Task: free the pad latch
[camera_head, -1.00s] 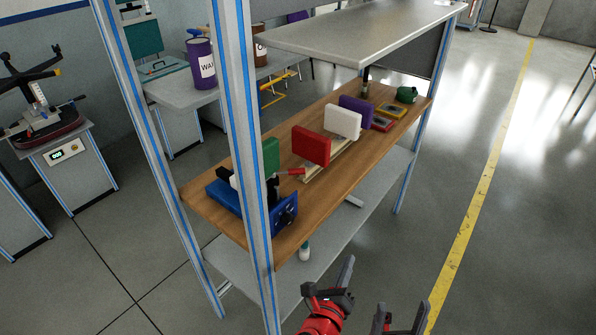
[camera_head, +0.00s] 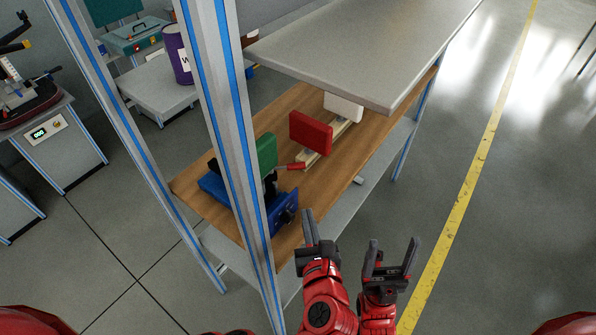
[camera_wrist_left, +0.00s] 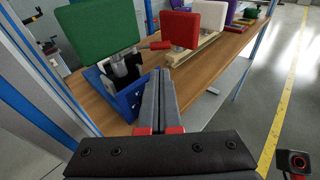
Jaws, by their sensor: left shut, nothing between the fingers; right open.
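A blue fixture (camera_head: 285,212) sits at the near end of the wooden bench and carries a green pad (camera_head: 267,151). In the left wrist view, the green pad (camera_wrist_left: 97,27) stands upright above the blue fixture (camera_wrist_left: 125,97). A red-handled lever (camera_head: 290,167) sticks out beside the green pad, and its handle also shows in the left wrist view (camera_wrist_left: 160,45). I cannot tell the latch's state. My left gripper (camera_head: 309,213) is shut and empty, in front of the fixture and apart from it. My right gripper (camera_head: 393,243) is open and empty, farther right.
A red pad (camera_head: 311,132) and a white pad (camera_head: 343,106) stand farther back on the bench (camera_head: 355,152). A grey shelf (camera_head: 370,50) overhangs the bench's back part. The floor to the right is clear.

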